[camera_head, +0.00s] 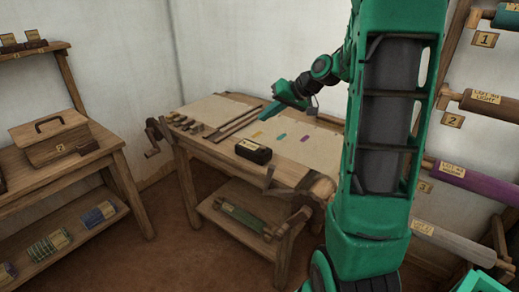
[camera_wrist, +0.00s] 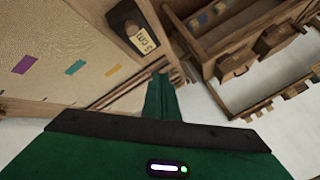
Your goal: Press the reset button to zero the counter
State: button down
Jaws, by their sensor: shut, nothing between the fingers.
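The counter is a small dark box (camera_head: 254,152) with a pale label, standing at the front edge of the loom table. My green gripper (camera_head: 266,113) is shut and empty above the cloth, behind and apart from the counter. In the wrist view my shut fingers (camera_wrist: 160,78) point up the picture, to the lower right of the counter.
The loom table carries pale cloth (camera_head: 311,145) with coloured patches, and long dark rods (camera_head: 237,124). Small items lie at its left end near a crank (camera_head: 153,137). A side bench (camera_head: 75,165) holds a wooden box (camera_head: 50,138). Labelled rolls (camera_head: 484,103) hang at the right.

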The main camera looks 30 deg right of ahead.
aim_at(263, 148)
jog(key=shift+f, duration=0.1)
jog(key=shift+f, duration=4.3)
jog(key=shift+f, duration=0.4)
jog(key=shift+f, duration=0.55)
jog(key=shift+r, duration=1)
jog(key=shift+r, duration=0.15)
